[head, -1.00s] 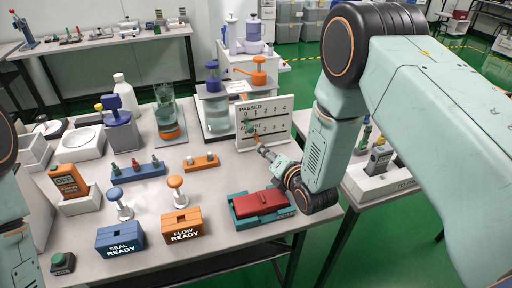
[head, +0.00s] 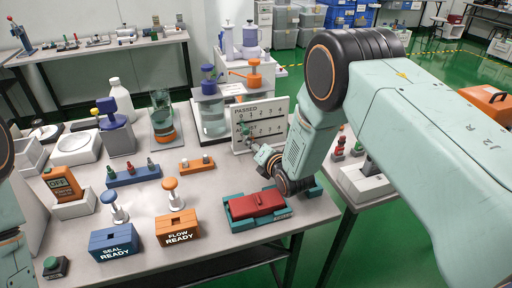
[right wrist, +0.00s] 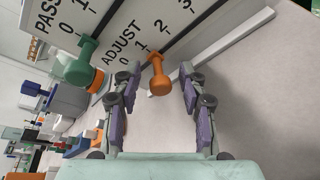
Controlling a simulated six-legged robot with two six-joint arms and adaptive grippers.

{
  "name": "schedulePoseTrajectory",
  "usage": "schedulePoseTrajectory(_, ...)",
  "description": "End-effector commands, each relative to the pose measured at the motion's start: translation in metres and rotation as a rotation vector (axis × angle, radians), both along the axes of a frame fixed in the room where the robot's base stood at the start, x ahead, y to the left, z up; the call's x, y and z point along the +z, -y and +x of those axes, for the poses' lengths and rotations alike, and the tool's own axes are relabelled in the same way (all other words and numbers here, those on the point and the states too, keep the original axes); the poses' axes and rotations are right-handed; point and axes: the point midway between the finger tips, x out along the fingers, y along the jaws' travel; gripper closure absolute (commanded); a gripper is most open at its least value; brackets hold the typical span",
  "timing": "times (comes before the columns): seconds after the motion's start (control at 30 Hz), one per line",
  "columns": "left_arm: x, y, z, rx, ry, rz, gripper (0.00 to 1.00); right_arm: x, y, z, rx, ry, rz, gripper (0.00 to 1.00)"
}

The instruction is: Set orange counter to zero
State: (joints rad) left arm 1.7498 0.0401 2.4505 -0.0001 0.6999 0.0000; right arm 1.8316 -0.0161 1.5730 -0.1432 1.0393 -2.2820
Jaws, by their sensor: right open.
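A white board (head: 281,105) with PASSED and ADJUST number rows stands at the back right of the table. In the right wrist view the orange counter (right wrist: 158,76), a knobbed peg, sits in the ADJUST row, seemingly near the 1 mark. A green peg (right wrist: 82,63) sits by the 0 of the PASSED row. My right gripper (right wrist: 158,84) is open, its fingers on either side of the orange knob with gaps showing. In the head view my right gripper (head: 254,146) is in front of the board and hides the orange counter. My left gripper is out of view.
A red and teal case (head: 257,205) lies below my right arm. Orange (head: 178,228) and blue (head: 113,242) READY boxes stand at the front. A beaker (head: 163,118) and a pump jar (head: 210,112) stand left of the board.

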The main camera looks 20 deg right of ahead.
Motion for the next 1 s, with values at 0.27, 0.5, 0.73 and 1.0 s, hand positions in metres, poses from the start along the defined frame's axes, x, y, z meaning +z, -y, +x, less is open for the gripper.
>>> schedulePoseTrajectory(0.27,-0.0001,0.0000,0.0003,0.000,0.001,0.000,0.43,-0.0003,0.0000,-0.0004,0.001,-0.001,0.000,0.78)
schedulePoseTrajectory(0.5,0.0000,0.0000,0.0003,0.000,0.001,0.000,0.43,-0.0003,0.0001,-0.0005,0.000,0.000,0.000,0.99)
schedulePoseTrajectory(0.73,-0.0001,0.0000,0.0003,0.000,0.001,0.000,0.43,-0.0004,0.0000,-0.0003,0.001,-0.001,0.000,1.00)
schedulePoseTrajectory(1.0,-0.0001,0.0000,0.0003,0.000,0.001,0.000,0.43,-0.0005,0.0000,-0.0003,0.000,-0.001,0.000,1.00)
